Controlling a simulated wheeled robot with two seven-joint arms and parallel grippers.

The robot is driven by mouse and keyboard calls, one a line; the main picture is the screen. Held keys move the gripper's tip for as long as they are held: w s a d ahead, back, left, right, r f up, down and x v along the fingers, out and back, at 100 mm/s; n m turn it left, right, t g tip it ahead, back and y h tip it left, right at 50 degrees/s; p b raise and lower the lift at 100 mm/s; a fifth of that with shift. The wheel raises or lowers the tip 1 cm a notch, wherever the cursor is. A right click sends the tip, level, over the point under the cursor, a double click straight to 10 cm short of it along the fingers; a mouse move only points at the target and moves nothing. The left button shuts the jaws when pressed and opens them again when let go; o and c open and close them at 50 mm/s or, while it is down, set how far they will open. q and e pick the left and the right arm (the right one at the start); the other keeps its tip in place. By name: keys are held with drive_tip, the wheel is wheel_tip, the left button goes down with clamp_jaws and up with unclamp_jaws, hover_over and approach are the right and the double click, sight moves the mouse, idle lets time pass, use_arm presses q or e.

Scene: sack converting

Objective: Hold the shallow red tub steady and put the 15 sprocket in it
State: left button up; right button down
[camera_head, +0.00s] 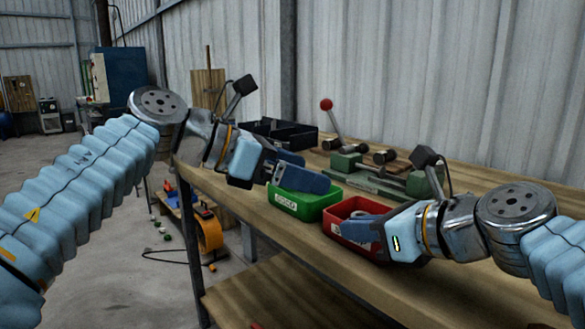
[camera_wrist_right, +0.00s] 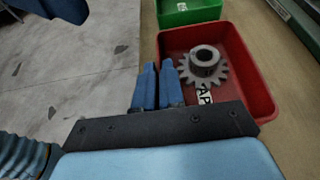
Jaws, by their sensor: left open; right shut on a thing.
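The shallow red tub (camera_head: 336,236) stands on the wooden bench near its front edge. In the right wrist view the grey toothed sprocket (camera_wrist_right: 206,67) lies inside the red tub (camera_wrist_right: 258,88), beside a white label. My right gripper (camera_wrist_right: 158,70) is shut on the tub's near wall, one blue finger on each side of it; it also shows in the head view (camera_head: 352,229). My left gripper (camera_head: 300,172) is open and empty, above and behind the green tub, apart from the red one. The sprocket's number is not readable.
A green tub (camera_head: 300,206) stands right next to the red tub. Behind are a green tool with a red-knobbed lever (camera_head: 333,120) and a black divided bin (camera_head: 280,133). An orange reel (camera_head: 210,237) is below, left of the bench. Bare bench lies in front.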

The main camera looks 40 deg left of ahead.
drive_tip(key=c, duration=1.2)
unclamp_jaws()
drive_tip(key=shift+o, duration=0.2)
drive_tip(key=v, duration=1.1)
drive_tip(key=shift+d+r, duration=0.15)
drive_tip(key=shift+d, duration=0.3)
